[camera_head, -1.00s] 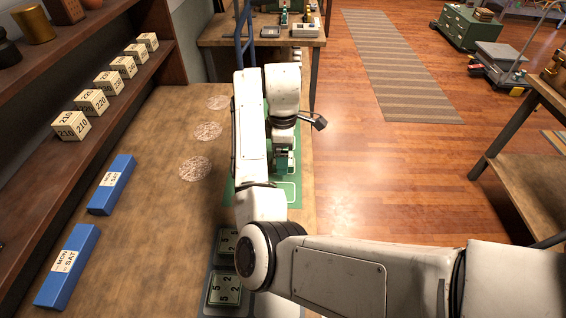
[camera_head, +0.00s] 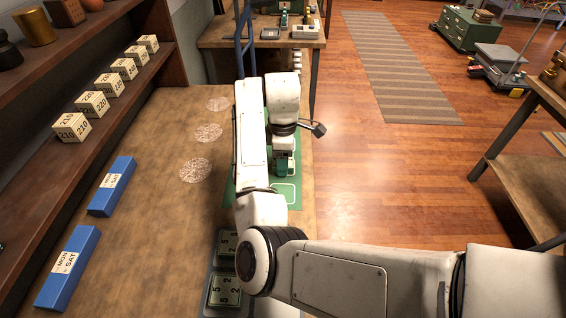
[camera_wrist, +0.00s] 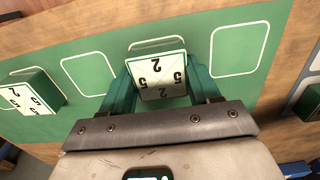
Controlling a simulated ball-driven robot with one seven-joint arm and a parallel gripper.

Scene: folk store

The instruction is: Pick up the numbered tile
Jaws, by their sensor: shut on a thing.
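My gripper (camera_wrist: 160,85) is shut on a numbered tile (camera_wrist: 158,70), a cream-topped block with green sides marked with 2s and 5s. The tile sits between the green fingers in the wrist view, over a green mat (camera_wrist: 190,32) with white slot outlines. One outline shows just behind the tile; I cannot tell whether the tile touches the mat. In the head view my gripper (camera_head: 284,165) is low over the mat (camera_head: 288,197), and my arm hides most of the tile.
Another numbered tile (camera_wrist: 40,90) stands on the mat at left in the wrist view. More tiles (camera_head: 224,291) lie on a grey tray near my elbow. Blue boxes (camera_head: 68,268) and a shelf of numbered blocks (camera_head: 72,127) are at left. Bare tabletop (camera_head: 160,235) lies between.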

